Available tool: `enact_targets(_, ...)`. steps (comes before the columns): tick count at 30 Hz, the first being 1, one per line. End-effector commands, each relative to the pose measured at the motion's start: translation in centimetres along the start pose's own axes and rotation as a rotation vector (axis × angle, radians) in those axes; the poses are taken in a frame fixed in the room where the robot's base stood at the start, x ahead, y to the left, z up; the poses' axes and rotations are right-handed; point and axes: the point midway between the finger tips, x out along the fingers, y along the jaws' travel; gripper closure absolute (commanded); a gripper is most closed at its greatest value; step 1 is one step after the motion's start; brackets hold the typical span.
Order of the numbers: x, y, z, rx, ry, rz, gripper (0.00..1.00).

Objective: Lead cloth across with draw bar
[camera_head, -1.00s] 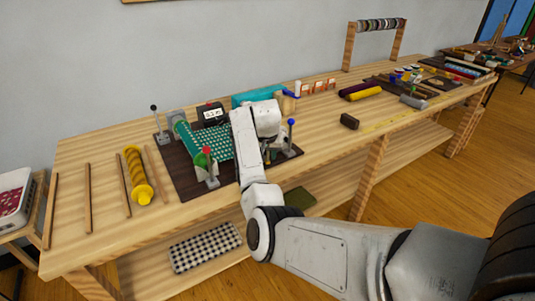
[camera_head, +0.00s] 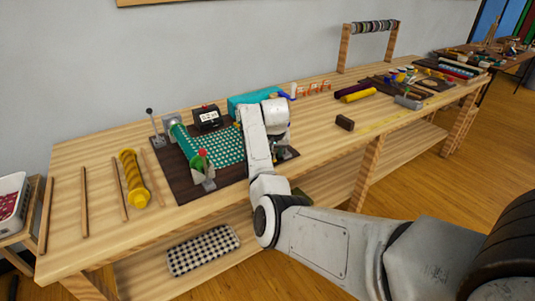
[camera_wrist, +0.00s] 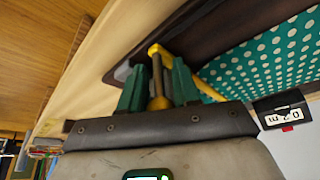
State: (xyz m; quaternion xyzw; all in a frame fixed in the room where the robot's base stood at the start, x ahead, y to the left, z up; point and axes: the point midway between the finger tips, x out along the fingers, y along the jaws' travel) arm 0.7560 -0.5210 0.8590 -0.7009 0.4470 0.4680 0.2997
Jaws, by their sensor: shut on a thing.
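The cloth (camera_head: 226,146), teal with white dots, lies flat on a dark board (camera_head: 188,186), running from a teal roll (camera_head: 183,141) at the left to my arm. It also shows in the wrist view (camera_wrist: 265,60). The draw bar (camera_wrist: 211,92) is yellow and runs along the cloth's edge, with an upright yellow-topped grip (camera_wrist: 156,50). My gripper (camera_wrist: 158,78) has its green fingers on either side of this grip and is shut on it. In the head view my arm hides the bar and the cloth's right end.
A black counter (camera_head: 208,118) behind the cloth reads about 0.2 m. A red-topped lever (camera_head: 203,155) stands at the board's front. A teal box (camera_head: 245,103) stands behind. A dark block (camera_head: 345,122) lies right of the board; bare table surrounds it.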

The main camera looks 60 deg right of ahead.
Motion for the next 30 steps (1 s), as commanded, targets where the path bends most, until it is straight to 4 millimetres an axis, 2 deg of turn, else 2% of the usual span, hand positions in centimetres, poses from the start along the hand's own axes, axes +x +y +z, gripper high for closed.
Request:
enact_targets(7, 0.3, 0.5, 0.0, 0.000, 0.002, 0.008, 1.00)
enact_targets(8, 0.3, 0.5, 0.0, 0.000, 0.002, 0.008, 0.67)
enact_targets(13, 0.3, 0.5, 0.1, 0.002, 0.001, 0.007, 0.51)
enact_targets(23, -0.1, 0.4, 0.1, 0.002, -0.001, 0.004, 0.51)
enact_targets(26, -1.3, 0.3, 0.0, 0.002, 0.002, 0.004, 0.51)
enact_targets(30, -3.9, 0.3, -0.1, 0.003, 0.006, 0.003, 0.51)
